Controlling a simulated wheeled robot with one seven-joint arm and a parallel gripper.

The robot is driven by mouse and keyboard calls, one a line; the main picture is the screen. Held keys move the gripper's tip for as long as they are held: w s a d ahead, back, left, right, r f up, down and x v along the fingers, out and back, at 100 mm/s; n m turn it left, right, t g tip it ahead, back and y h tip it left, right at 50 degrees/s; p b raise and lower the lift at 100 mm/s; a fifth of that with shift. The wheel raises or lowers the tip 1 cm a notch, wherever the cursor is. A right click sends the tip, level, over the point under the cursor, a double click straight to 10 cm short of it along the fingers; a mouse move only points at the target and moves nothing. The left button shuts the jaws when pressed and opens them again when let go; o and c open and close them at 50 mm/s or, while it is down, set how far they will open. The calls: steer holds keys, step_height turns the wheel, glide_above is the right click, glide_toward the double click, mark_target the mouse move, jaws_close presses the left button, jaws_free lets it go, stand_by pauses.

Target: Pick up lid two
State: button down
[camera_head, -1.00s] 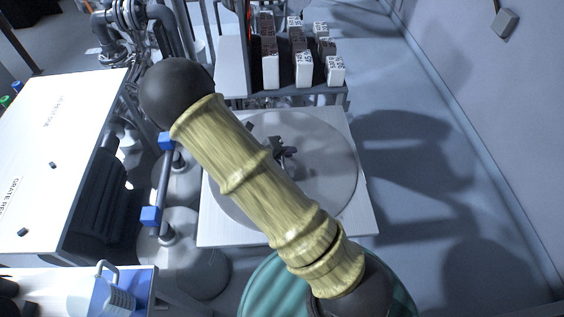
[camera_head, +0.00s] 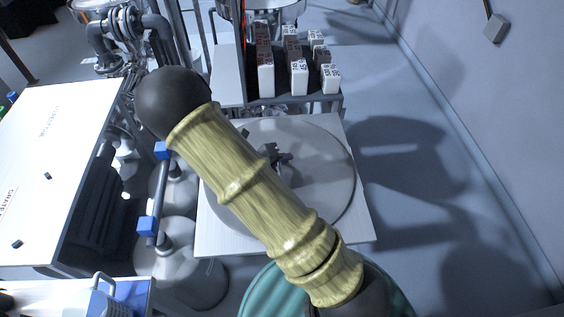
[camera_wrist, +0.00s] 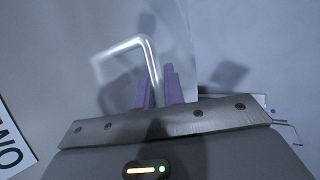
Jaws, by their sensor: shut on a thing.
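A large round grey lid (camera_head: 325,190) shows over a white square tabletop (camera_head: 225,243) in the head view. I cannot tell whether it touches the tabletop. My gripper (camera_head: 281,157) is above the lid's middle, partly hidden by my arm. In the wrist view, the purple fingers of my gripper (camera_wrist: 160,88) are shut on a shiny bent metal handle (camera_wrist: 128,44), which rises past the fingertips.
Several white-fronted boxes (camera_head: 299,78) stand on a rack behind the tabletop. A white table (camera_head: 55,150) and a rail with blue blocks (camera_head: 148,226) are at left. A teal round thing (camera_head: 268,292) is in front. The floor (camera_head: 440,250) at right is clear.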

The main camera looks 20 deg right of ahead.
step_height(320, 180, up, 10)
steer(key=p, duration=0.1)
steer(key=shift+f, duration=0.25)
stand_by(0.6)
